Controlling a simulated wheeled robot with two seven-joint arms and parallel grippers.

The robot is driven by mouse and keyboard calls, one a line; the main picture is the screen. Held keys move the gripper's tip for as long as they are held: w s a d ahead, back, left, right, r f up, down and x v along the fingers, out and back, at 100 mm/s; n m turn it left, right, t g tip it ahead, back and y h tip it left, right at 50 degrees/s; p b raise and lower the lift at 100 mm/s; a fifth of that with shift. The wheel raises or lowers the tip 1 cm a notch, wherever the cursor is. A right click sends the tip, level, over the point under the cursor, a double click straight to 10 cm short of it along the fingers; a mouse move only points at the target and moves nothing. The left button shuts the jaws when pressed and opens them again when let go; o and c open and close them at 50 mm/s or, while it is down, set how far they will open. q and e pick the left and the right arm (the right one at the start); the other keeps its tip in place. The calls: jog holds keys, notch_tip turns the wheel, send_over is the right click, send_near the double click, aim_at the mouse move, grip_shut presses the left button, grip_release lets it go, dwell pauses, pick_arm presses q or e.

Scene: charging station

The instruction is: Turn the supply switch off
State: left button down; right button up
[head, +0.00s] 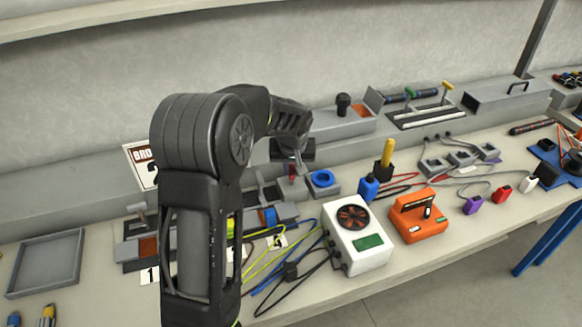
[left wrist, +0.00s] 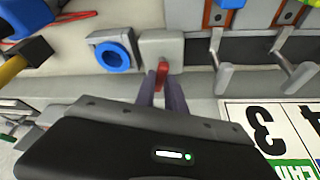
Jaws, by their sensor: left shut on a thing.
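The supply switch looks to be the small light grey box (left wrist: 160,46) with a red lever (left wrist: 162,72), in the upper middle of the left wrist view. My left gripper (left wrist: 160,88) is closed on the red lever, one finger on each side of it. In the head view my left gripper (head: 294,158) reaches down at the bench's rear, and a bit of the red lever (head: 292,171) shows under it. My arm and gripper hide most of the switch there, and I cannot read any on or off marking. My right gripper is in neither view.
A grey block with a blue ring (head: 322,179) stands right beside the switch. Metal levers (left wrist: 222,62) and numbered cards (left wrist: 262,128) are close by. A white fan box (head: 356,236) and an orange device (head: 418,215) stand nearer the front. An empty grey tray (head: 46,263) lies at left.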

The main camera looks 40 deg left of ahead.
pick_arm(q)
jog(key=shift+w+d+n+g+y+b, duration=0.1)
jog(key=shift+n+g+y+b, duration=0.15)
jog(key=shift+n, duration=0.65)
jog(key=shift+w+n+g+y+b, duration=0.1)
jog(key=shift+n+g+y, duration=0.15)
jog(key=shift+n, duration=0.65)
jog(key=shift+s, duration=0.1)
jog(key=c, duration=1.4)
grip_release()
jog(key=v, duration=0.7)
jog(key=shift+r+b, duration=0.4)
jog(key=shift+b, duration=0.05)
jog(key=shift+d, duration=0.1)
